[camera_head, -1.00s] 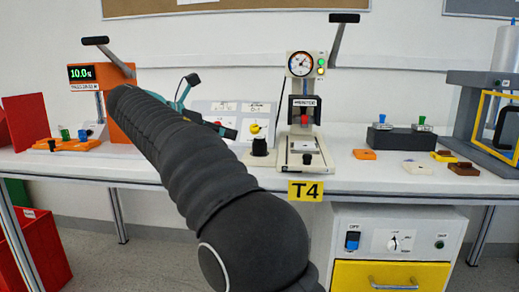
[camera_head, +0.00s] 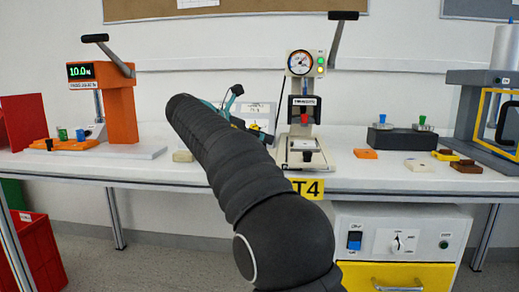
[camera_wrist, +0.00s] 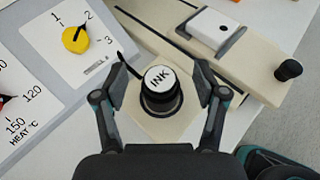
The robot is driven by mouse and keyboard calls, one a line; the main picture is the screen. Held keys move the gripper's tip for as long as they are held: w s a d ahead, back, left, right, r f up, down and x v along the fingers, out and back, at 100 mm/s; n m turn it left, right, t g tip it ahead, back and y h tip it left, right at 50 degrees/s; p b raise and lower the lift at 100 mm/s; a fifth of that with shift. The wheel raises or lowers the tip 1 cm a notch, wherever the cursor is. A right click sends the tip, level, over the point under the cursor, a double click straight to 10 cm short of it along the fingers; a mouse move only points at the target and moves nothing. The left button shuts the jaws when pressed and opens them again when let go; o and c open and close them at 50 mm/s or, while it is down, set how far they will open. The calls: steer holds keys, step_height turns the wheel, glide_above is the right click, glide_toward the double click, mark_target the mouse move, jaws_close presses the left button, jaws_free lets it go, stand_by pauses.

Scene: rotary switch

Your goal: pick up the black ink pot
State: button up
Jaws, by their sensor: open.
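The black ink pot (camera_wrist: 163,101) stands upright in the wrist view, with a round white top marked INK, on a pale block (camera_wrist: 135,118). My gripper (camera_wrist: 161,78) is open, with one finger on each side of the pot. Gaps show between the fingers and the pot, so it does not look gripped. In the head view my arm hides the pot, and only teal parts of my gripper (camera_head: 234,97) show past the arm's end.
A panel with a yellow knob (camera_wrist: 75,39) lies left of the pot in the wrist view. The press (camera_wrist: 222,35) with a black knob (camera_wrist: 288,69) stands close on the right. In the head view, an orange press (camera_head: 121,112) stands left.

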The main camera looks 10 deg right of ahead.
steer(key=shift+w+d+f, duration=0.15)
steer(key=shift+d, duration=0.1)
steer(key=c, duration=1.3)
